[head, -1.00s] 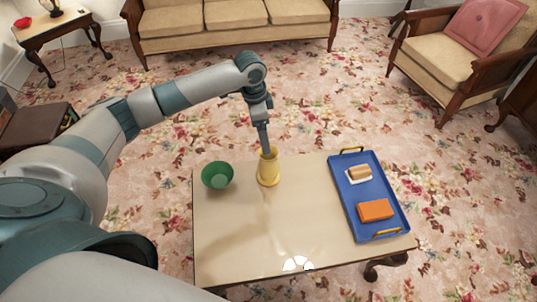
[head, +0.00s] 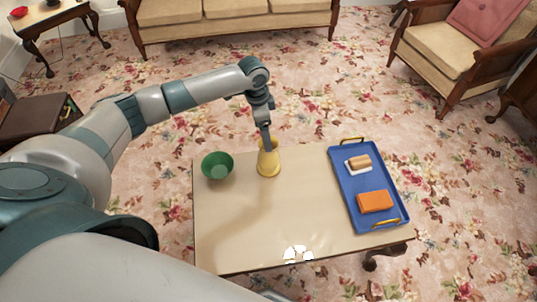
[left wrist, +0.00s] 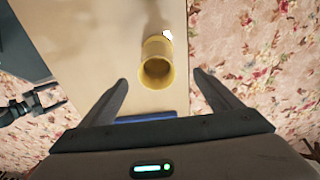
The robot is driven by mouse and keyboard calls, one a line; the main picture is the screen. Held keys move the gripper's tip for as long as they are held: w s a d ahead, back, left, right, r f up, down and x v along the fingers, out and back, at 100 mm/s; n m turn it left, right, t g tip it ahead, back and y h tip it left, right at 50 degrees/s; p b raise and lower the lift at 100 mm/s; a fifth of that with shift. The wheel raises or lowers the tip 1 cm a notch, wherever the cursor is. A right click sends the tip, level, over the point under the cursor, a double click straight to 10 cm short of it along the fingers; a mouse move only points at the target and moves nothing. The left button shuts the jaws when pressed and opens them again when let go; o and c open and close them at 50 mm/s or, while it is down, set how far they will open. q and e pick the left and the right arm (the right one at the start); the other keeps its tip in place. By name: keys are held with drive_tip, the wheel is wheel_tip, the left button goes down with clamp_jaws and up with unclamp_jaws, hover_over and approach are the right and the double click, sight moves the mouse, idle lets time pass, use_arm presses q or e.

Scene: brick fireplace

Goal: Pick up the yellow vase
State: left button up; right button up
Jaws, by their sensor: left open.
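The yellow vase (head: 268,165) stands upright on the beige table, to the right of the green bowl. My left gripper (head: 267,143) is above it, pointing down, with its tips at the vase's mouth in the head view. In the left wrist view the vase (left wrist: 158,64) shows its open mouth and lies between the lines of the two spread fingers (left wrist: 160,77). The fingers are open and hold nothing; contact with the vase is not visible. My right gripper (left wrist: 48,102) shows small and dark at the left of the wrist view, its fingers apart.
The green bowl (head: 218,166) sits close left of the vase. A blue tray (head: 384,213) with an orange block (head: 375,201) and a tan item on a white base (head: 358,163) lies at the table's right. The table's (head: 290,215) middle and front are clear.

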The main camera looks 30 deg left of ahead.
use_arm(q)
hover_over(268, 162)
drive_tip(key=w+a, duration=0.2)
drive_tip(key=w, duration=0.2)
wheel_tip(268, 162, down, 7)
drive_tip(key=shift+s+a+r, duration=0.1)
drive_tip(key=shift+a+r, duration=0.05)
drive_tip(key=shift+r, duration=0.05)
use_arm(e)
drive_tip(key=shift+s+a, duration=0.2)
drive_tip(key=shift+a, duration=0.2)
use_arm(q)
drive_tip(key=f, duration=0.2)
drive_tip(key=d+f+p, duration=0.1)
drive_tip(key=f, duration=0.2)
drive_tip(key=shift+f, duration=0.1)
use_arm(e)
drive_tip(key=shift+w+a+r+t, duration=0.25)
drive_tip(key=shift+r+t, duration=0.1)
drive_tip(key=shift+t, duration=0.05)
use_arm(q)
drive_tip(key=shift+c, duration=0.7)
